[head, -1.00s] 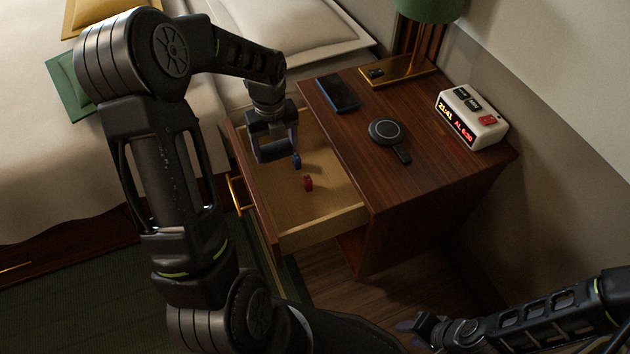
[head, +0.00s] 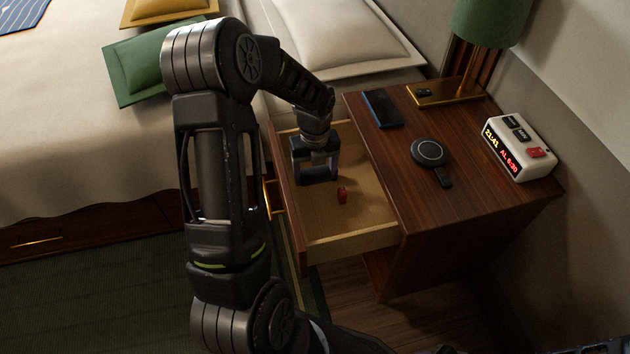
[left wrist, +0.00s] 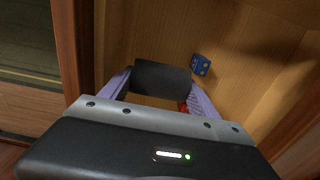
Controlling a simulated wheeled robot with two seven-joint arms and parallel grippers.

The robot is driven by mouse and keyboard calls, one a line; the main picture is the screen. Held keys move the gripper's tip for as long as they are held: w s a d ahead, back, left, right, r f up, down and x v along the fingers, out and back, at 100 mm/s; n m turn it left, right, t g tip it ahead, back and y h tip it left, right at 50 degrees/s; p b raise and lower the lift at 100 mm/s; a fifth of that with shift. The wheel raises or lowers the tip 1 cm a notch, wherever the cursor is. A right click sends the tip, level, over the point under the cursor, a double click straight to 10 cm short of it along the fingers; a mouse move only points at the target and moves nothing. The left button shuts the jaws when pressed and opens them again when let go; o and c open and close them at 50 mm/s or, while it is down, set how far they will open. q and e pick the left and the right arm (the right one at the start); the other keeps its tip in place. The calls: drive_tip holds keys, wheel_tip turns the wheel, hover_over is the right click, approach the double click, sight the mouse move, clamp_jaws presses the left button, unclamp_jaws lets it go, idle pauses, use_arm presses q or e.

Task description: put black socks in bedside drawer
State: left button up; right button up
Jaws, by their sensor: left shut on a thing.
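The bedside drawer (head: 372,240) is pulled open from the dark wood nightstand (head: 440,215). My left gripper (head: 317,178) reaches down inside the drawer, toward its far end. In the left wrist view it is shut on a black rolled bundle, the black socks (left wrist: 160,78), held between its two pale fingers above the drawer's light wooden floor. I cannot tell whether the bundle touches the floor. My right gripper is outside the picture.
A red block (head: 342,195) and a blue die (left wrist: 201,65) lie in the drawer; the drawer's near end is clear. On the nightstand are a phone (head: 383,109), a round black charger (head: 429,152), an alarm clock (head: 518,148) and a lamp (head: 487,25).

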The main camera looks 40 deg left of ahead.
sight(315, 182)
use_arm(q)
drive_tip(key=shift+f+b, duration=0.4)
drive_tip(key=shift+f, duration=1.3)
drive_tip(key=shift+f, duration=0.1)
drive_tip(key=shift+f, duration=0.15)
drive_tip(key=o, duration=1.4)
drive_tip(key=shift+c, duration=0.2)
wheel_tip(315, 182, up, 12)
drive_tip(key=p, duration=0.3)
drive_tip(key=shift+r, duration=0.25)
